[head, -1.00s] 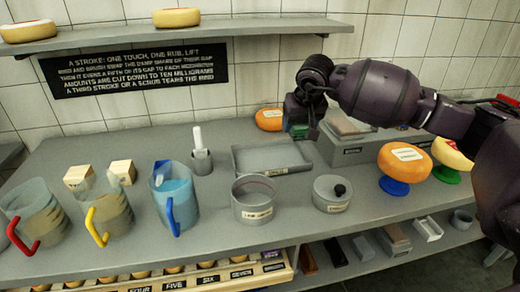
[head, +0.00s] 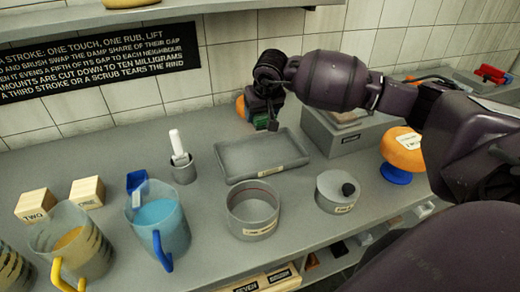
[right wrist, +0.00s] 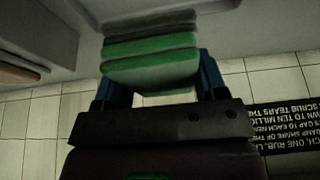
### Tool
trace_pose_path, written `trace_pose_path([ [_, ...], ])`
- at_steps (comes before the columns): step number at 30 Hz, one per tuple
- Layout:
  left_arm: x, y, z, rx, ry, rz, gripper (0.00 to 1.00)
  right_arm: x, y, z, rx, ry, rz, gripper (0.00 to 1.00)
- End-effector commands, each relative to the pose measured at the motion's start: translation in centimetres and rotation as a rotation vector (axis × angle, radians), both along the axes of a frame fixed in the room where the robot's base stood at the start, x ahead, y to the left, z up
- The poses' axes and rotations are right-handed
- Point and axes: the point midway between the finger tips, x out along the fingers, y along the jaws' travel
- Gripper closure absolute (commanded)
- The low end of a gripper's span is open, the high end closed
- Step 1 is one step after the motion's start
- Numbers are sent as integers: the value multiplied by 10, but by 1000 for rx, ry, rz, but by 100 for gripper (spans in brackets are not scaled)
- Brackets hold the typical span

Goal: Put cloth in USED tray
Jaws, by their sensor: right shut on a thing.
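My right gripper (head: 266,118) is at the end of the arm from the right, above or just behind the back edge of a shallow grey tray (head: 232,167). I cannot tell its exact height. The tray looks empty; the writing on its label is too small to read. In the right wrist view, the gripper (right wrist: 155,80) is shut on a folded green cloth (right wrist: 150,68), held between its blue fingers. In the head view the cloth is almost wholly hidden by the gripper. My left gripper is not in view.
A cup with a white-handled tool (head: 183,172) is left. A grey box (head: 345,130) and an orange cheese on a blue stand (head: 402,150) are right.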

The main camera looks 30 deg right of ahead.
Motion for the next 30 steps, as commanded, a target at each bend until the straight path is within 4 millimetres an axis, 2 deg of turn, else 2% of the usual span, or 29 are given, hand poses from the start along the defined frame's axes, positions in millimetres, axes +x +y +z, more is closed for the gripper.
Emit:
trace_pose_path([
  [6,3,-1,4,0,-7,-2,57,0,1,-49,3,3,-1,53],
  [12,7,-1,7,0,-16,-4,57,0,0,-84,2,2,-1,53],
  [20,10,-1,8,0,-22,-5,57,0,0,-100,1,0,-1,53],
  [30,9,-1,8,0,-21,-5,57,0,0,-138,2,1,-1,53],
])
